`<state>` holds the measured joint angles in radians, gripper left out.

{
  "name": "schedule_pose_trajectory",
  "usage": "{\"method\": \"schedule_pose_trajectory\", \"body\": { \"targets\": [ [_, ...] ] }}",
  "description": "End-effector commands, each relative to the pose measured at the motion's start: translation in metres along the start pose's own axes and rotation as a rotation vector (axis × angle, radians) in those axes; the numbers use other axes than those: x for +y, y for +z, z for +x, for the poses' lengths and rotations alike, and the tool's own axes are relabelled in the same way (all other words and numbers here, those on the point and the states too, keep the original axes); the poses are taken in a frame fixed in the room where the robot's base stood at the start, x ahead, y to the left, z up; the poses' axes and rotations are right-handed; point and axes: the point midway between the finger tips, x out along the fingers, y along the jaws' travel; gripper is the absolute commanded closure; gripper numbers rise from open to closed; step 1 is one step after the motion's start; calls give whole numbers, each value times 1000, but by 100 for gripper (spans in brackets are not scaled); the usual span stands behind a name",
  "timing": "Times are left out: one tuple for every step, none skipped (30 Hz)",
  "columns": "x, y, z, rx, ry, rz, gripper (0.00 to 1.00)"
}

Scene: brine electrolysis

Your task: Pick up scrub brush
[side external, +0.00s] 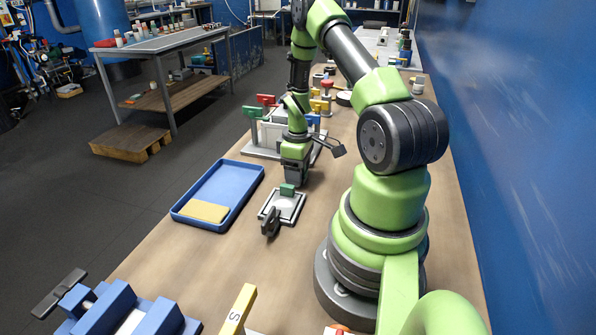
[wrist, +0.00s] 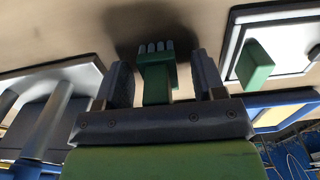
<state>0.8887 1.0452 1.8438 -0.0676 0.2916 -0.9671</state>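The scrub brush, with a green handle and pale grey bristles, shows in the wrist view (wrist: 156,82) between the two fingers of my gripper (wrist: 163,82). The bristles point away from the gripper palm, toward the tan bench. The fingers are apart, with a narrow gap on the left of the handle and a wider one on the right, so I see no grip on it. In the side view my gripper (side external: 294,178) points down, low over the bench; I cannot make out the brush there.
A framed light plate (side external: 292,210) with a green block (side external: 287,189) and a dark upright clip is close by. A blue tray (side external: 232,206) with a yellow sponge (side external: 204,211) lies to the left. A rack with coloured handles (side external: 266,101) stands behind the gripper.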

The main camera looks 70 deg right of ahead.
Motion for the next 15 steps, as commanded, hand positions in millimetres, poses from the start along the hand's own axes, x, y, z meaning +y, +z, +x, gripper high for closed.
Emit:
{"method": "schedule_pose_trajectory", "body": {
  "targets": [
    [0, 0, 0, 0, 0, 0, 48],
    [0, 0, 0, 0, 0, 0, 55],
    [0, 0, 0, 0, 0, 0, 64],
    [0, 0, 0, 0, 0, 0, 71],
    [0, 0, 0, 0, 0, 0, 78],
    [0, 0, 0, 0, 0, 0, 87],
    [0, 0, 0, 0, 0, 0, 90],
    [0, 0, 0, 0, 0, 0, 90],
    [0, 0, 0, 0, 0, 0, 90],
    [0, 0, 0, 0, 0, 0, 90],
    [0, 0, 0, 0, 0, 0, 90],
    [0, 0, 0, 0, 0, 0, 90],
    [0, 0, 0, 0, 0, 0, 90],
    [0, 0, -1, 0, 0, 0, 90],
    [0, 0, -1, 0, 0, 0, 90]
  ]
}}
